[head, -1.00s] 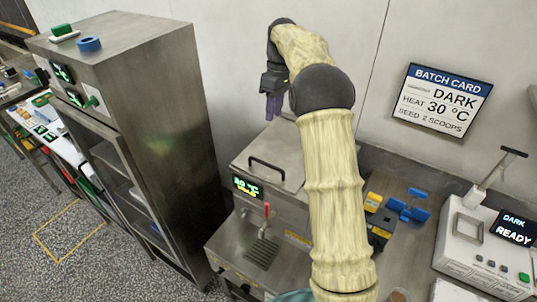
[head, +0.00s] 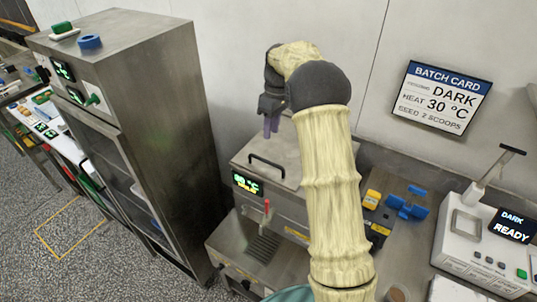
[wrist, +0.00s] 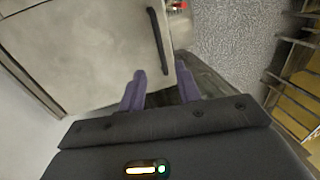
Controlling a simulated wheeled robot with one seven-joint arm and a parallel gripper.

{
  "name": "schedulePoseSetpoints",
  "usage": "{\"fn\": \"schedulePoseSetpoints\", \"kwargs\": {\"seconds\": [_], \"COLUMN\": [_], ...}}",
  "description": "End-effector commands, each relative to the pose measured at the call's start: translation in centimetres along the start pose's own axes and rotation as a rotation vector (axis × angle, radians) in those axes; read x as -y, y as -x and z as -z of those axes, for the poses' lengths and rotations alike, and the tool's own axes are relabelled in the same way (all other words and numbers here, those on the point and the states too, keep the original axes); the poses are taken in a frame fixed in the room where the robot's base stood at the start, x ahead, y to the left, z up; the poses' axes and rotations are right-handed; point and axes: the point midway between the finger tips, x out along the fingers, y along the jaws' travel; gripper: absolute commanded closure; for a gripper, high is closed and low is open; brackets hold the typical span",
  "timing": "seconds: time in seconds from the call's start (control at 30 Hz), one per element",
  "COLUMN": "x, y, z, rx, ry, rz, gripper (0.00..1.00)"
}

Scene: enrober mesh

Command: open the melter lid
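The melter lid (head: 285,149) is a flat steel cover lying closed on the melter (head: 270,192). Its black bar handle (head: 267,166) stands near the front left edge. My gripper (head: 271,124) hangs above the back of the lid with its purple fingers pointing down, apart from the handle. In the wrist view the handle (wrist: 159,41) lies beyond the fingertips, and the lid (wrist: 85,45) fills the upper left. The two fingers (wrist: 160,82) are spread with nothing between them.
A tall steel cabinet (head: 165,120) stands close on the left, with a blue ring (head: 89,42) on top. A red-handled tap (head: 266,214) is on the melter's front. Yellow and blue items (head: 405,205) lie to the right, beside a white machine (head: 480,245). The wall is behind.

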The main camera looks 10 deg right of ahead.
Motion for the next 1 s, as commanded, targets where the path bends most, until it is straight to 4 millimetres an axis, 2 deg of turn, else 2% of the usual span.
{"fn": "schedulePoseSetpoints", "kwargs": {"seconds": [0.4, 0.53, 0.7, 0.93, 0.97, 1.0], "x": [0.1, 0.1, 0.0, 0.0, 0.0, 0.0], "y": [-7.3, -9.1, -10.3, -10.4, -10.4, -10.4], "z": [-0.1, -0.1, -0.1, -0.1, -0.1, -0.1], "rx": [0.003, 0.002, 0.0, 0.0, 0.0, 0.0], "ry": [-0.001, 0.0, -0.001, -0.001, -0.001, -0.001], "rz": [0.003, 0.002, 0.0, -0.001, -0.001, -0.001], "gripper": [0.67, 0.67, 0.67, 0.67, 0.69, 0.76]}}
